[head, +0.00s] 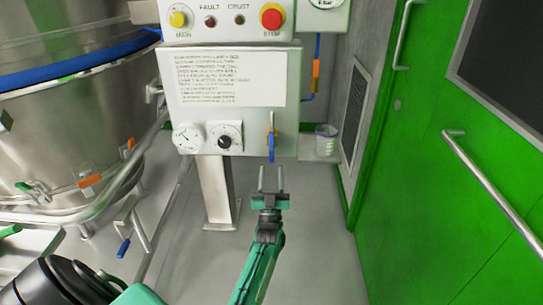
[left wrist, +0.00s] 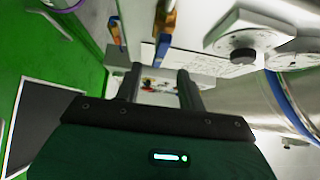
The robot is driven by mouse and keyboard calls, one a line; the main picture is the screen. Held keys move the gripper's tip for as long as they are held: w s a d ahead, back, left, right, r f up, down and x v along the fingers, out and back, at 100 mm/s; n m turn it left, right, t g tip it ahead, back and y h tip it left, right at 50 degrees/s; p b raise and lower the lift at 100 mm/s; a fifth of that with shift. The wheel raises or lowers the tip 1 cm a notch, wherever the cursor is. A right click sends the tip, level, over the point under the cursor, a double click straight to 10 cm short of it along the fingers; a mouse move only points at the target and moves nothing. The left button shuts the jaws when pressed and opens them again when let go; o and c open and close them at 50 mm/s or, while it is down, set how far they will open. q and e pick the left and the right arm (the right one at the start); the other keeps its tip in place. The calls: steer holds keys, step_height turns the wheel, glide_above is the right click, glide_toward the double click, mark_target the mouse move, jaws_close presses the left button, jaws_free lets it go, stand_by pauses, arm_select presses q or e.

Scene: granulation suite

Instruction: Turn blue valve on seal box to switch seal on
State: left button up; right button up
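The seal box (head: 180,110) is a pale panel on a steel post, with a printed label, a gauge and a black knob. The blue valve handle (head: 271,148) hangs straight down from a brass fitting at the box's lower right. My left gripper (head: 271,168) is just below the handle in the head view, fingers pointing up, apart and empty. In the left wrist view, the blue handle (left wrist: 163,48) appears beyond the open left fingertips (left wrist: 159,72), with no visible contact. My right gripper is not in view.
A control box (head: 225,20) with yellow and red buttons sits above. A second valve with an orange body (head: 316,68) is on the blue pipe to the right. A steel vessel (head: 70,130) stands left, a green door (head: 440,170) right. A cup (head: 326,138) rests beside the box.

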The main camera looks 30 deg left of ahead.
arm_select(q)
steer(key=v, duration=0.5)
steer(key=shift+s+d+f, duration=0.2)
steer(key=shift+f, duration=0.1)
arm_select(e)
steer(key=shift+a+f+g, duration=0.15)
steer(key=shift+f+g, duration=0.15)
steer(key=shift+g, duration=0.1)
